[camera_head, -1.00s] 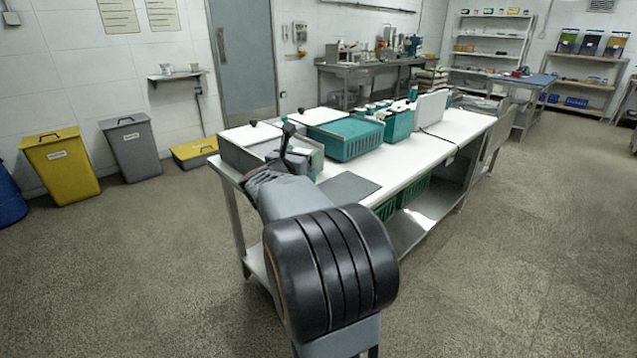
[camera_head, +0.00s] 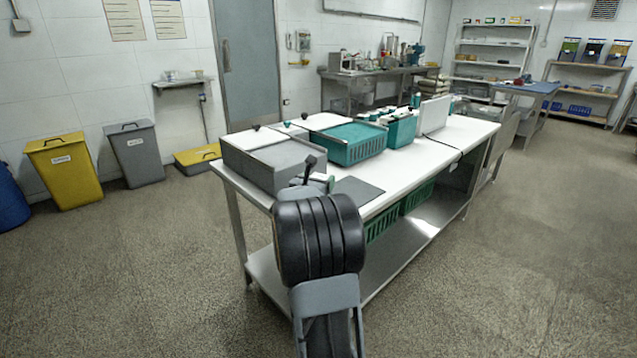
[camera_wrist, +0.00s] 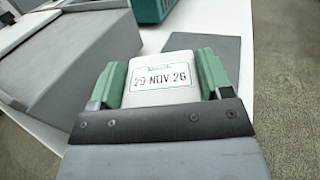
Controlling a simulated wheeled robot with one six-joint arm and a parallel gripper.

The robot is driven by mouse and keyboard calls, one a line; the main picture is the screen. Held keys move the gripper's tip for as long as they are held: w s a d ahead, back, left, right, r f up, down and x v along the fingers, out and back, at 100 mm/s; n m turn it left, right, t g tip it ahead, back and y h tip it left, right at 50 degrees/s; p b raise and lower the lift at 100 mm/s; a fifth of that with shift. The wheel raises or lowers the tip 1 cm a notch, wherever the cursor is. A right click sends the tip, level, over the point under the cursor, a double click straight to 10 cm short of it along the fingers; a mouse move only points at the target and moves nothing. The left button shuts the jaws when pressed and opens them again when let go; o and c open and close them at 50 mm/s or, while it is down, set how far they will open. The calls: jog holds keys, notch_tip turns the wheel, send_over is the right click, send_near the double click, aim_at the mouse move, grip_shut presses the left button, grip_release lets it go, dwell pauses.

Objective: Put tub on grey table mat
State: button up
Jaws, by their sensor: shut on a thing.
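In the wrist view a white tub (camera_wrist: 166,78) with a printed label, "29 NOV 26", sits between the green fingers of my gripper (camera_wrist: 163,82), which is shut on it. The grey table mat (camera_wrist: 215,55) lies flat on the white table just beyond and to the right of the tub. In the head view the mat (camera_head: 357,190) shows near the table's front edge, partly hidden behind my arm. My gripper (camera_head: 322,184) is mostly hidden there by my arm, left of the mat. The tub cannot be made out in the head view.
A large grey box (camera_head: 262,165) stands left of my gripper; it fills the left of the wrist view (camera_wrist: 70,60). A green crate (camera_head: 347,144) and a smaller green bin (camera_head: 401,131) stand behind the mat. The white tabletop (camera_head: 410,163) is clear to the right.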

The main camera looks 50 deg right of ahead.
jog(key=shift+f+b, duration=0.25)
jog(key=shift+b, duration=0.1)
jog(key=o, duration=1.2)
